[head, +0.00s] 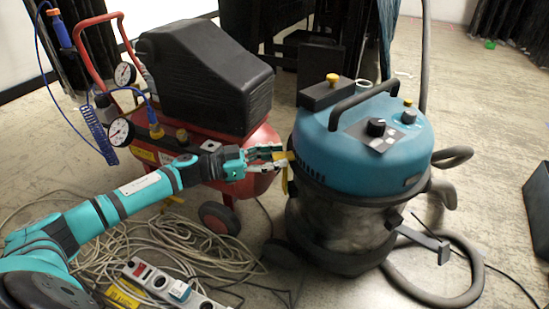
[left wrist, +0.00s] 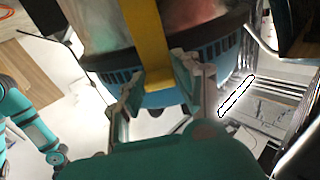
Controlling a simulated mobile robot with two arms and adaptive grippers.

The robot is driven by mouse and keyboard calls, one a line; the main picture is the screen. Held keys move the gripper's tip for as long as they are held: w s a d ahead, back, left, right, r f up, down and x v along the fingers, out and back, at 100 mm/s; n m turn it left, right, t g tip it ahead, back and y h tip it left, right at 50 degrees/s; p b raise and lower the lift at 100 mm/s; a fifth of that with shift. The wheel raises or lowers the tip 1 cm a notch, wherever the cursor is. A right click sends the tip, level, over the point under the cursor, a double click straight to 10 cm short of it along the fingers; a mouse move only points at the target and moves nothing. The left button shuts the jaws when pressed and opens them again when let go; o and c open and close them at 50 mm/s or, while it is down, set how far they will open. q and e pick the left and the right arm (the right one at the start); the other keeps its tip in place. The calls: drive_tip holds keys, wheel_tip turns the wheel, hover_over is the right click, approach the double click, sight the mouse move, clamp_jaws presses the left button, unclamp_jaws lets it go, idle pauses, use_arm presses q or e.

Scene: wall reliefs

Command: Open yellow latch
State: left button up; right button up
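The yellow latch (head: 285,180) is on the left side of the blue-topped vacuum cleaner (head: 350,150), at the seam between lid and drum. In the left wrist view the latch (left wrist: 150,45) is a broad yellow strip running down between my fingers. My left gripper (head: 275,157) reaches in from the left, its fingertips at the latch. The left wrist view shows one finger on each side of the strip (left wrist: 156,75), close to its edges. I cannot tell whether they press on it. My right gripper is not seen.
A red air compressor (head: 262,140) with a black cover and gauges stands behind my left arm. Coiled cable (head: 150,245) and a power strip (head: 165,285) lie on the floor below. A grey hose (head: 440,298) curls at the vacuum's right.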

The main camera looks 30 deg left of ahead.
use_arm(q)
clamp_jaws()
